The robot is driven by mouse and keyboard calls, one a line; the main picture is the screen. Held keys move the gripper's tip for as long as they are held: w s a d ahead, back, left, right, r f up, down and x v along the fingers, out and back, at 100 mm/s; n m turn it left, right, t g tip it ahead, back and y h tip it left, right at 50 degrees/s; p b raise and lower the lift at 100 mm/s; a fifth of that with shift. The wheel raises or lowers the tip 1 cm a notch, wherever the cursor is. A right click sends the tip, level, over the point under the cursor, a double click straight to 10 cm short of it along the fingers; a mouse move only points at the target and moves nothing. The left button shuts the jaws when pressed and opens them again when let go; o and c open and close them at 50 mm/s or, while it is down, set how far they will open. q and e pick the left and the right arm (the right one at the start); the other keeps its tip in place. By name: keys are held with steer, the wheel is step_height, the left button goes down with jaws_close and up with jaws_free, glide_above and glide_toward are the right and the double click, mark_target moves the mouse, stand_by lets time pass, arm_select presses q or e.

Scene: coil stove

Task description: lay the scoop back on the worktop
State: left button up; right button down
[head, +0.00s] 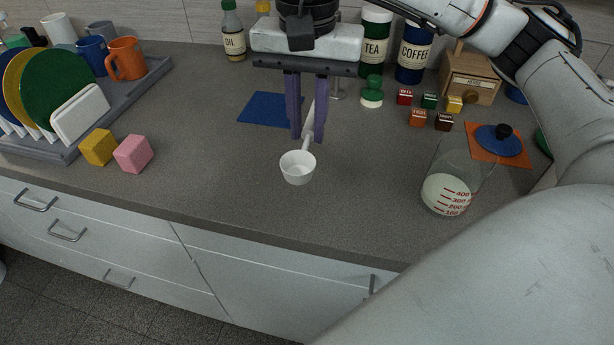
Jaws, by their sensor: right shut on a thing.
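A white scoop (297,167) with a round cup and a thin handle shows at the middle of the head view. My right gripper (307,138) is above the worktop (235,200), pointing down, with its purple fingers shut on the scoop's handle. The cup hangs toward the front and the handle slants up between the fingers. I cannot tell whether the cup touches the worktop. My left gripper is not in view.
A blue mat (270,109) lies behind the scoop. A measuring beaker (447,190) with white contents stands at right. Yellow (98,147) and pink (133,154) cubes sit at left by a dish rack (40,150). Small coloured blocks are at back right. The front middle is clear.

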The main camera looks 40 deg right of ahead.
mark_target(308, 137)
step_height(308, 137, down, 5)
steer(key=shift+w+d+r, duration=0.1)
steer(key=shift+d+r, duration=0.05)
steer(key=shift+r, duration=0.05)
steer(key=shift+f+p, duration=0.3)
steer(key=shift+f, duration=0.3)
step_height(308, 137, down, 3)
steer(key=shift+f, duration=0.45)
steer(key=c, duration=2)
jaws_free()
steer(key=shift+c, duration=0.2)
steer(key=o, duration=0.4)
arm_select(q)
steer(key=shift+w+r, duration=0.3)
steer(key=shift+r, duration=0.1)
